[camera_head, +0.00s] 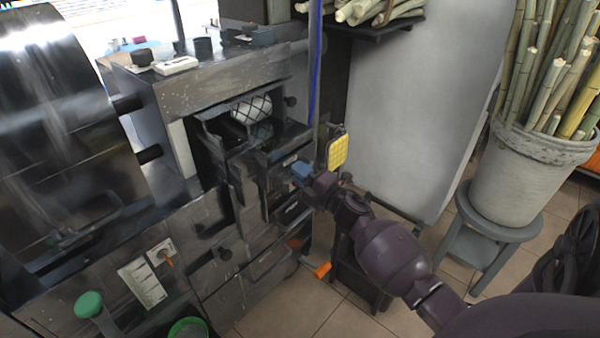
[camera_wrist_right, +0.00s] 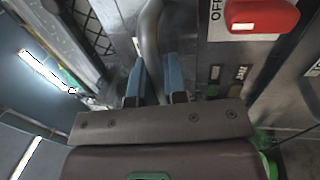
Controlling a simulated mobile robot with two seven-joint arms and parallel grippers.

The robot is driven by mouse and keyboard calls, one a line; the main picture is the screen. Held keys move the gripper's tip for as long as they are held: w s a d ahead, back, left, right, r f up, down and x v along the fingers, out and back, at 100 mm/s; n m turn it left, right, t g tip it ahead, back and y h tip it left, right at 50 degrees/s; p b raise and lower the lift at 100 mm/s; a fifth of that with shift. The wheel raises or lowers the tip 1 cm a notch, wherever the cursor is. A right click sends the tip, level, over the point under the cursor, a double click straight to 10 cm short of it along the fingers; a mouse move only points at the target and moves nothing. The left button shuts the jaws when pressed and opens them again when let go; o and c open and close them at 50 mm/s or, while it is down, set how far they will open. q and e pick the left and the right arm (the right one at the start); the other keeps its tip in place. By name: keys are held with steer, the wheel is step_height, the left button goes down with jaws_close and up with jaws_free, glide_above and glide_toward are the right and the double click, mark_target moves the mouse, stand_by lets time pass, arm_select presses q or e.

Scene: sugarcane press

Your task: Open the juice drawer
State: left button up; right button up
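The black metal press cabinet (camera_head: 215,235) has several dark drawer and door fronts, and the lettering does not show which is the juice drawer. My right gripper (camera_head: 301,172), with blue fingers, is close against the cabinet's right-hand front, below the mesh-covered opening. In the right wrist view its two blue fingers (camera_wrist_right: 153,80) stand a little apart, on either side of a grey curved bar handle (camera_wrist_right: 151,30). Whether they press on the bar cannot be made out. The drawer front behind is mostly hidden by the gripper. My left gripper is not in view.
A red switch (camera_wrist_right: 262,15) by an "OFF" label is close to my right fingers. A yellow pad (camera_head: 337,148) and an orange handle (camera_head: 322,270) stick out nearby. A planter of cane (camera_head: 540,175) stands on a stool at the right. Tiled floor (camera_head: 275,315) is clear in front.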

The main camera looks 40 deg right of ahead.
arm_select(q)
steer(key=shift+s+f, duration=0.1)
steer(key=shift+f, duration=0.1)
arm_select(e)
jaws_close()
steer(key=shift+s, duration=0.15)
arm_select(q)
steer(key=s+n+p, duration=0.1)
steer(key=p, duration=0.2)
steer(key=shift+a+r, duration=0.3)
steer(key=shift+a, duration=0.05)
arm_select(e)
steer(key=s+d, duration=0.1)
steer(key=s, duration=1.8)
steer(key=shift+d, duration=0.25)
steer(key=shift+w, duration=0.1)
steer(key=o, duration=0.6)
jaws_free()
steer(key=shift+c, duration=0.2)
